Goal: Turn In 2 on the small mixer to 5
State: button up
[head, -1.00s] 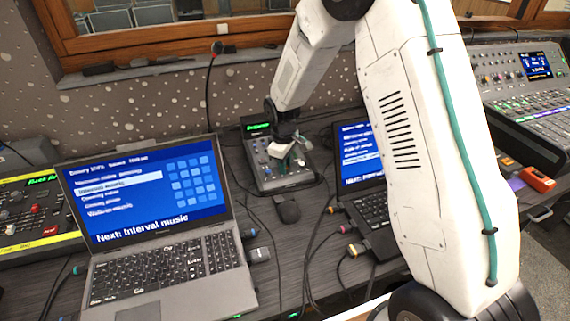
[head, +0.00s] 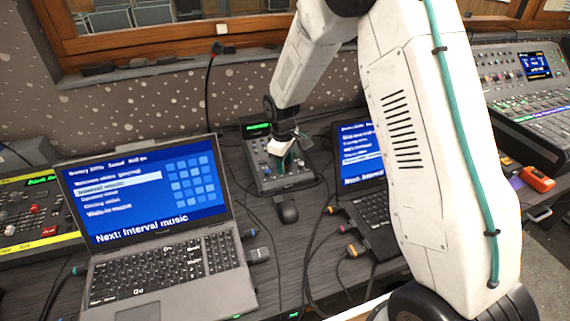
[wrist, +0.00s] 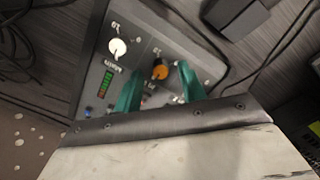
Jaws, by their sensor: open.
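The small mixer (head: 264,184) stands on the desk between two laptops in the head view. Its panel (wrist: 139,38) fills the upper middle of the wrist view, with a white knob (wrist: 117,46), an orange knob (wrist: 160,71) and a lit level meter (wrist: 106,83). The labels are too blurred to tell which knob is In 2. My gripper (wrist: 160,80) is open, its teal fingers on either side of the area by the orange knob. I cannot tell whether they touch it. In the head view my gripper (head: 288,163) is over the mixer and hides part of its controls.
A laptop (head: 150,200) stands to the left and another (head: 362,160) to the right, partly behind my arm. Cables cross the desk. A larger console (head: 515,95) stands far right.

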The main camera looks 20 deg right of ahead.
jog(key=r, duration=0.6)
jog(key=shift+s+a+r, duration=0.15)
jog(key=shift+s+r, duration=0.05)
jog(key=shift+r, duration=0.2)
jog(key=s+d+r+m, duration=0.1)
jog(key=s+r+m, duration=0.2)
jog(key=s, duration=0.9)
jog(key=s+d+r+m, duration=0.1)
jog(key=s+r+m, duration=0.2)
jog(key=s+r, duration=0.7)
jog(key=s+d+r+m, duration=0.1)
jog(key=s+r+m, duration=0.2)
jog(key=s+r, duration=0.4)
jog(key=s, duration=0.9)
jog(key=shift+d+t+y, duration=0.15)
jog(key=shift+t+y, duration=0.15)
jog(key=shift+t, duration=0.1)
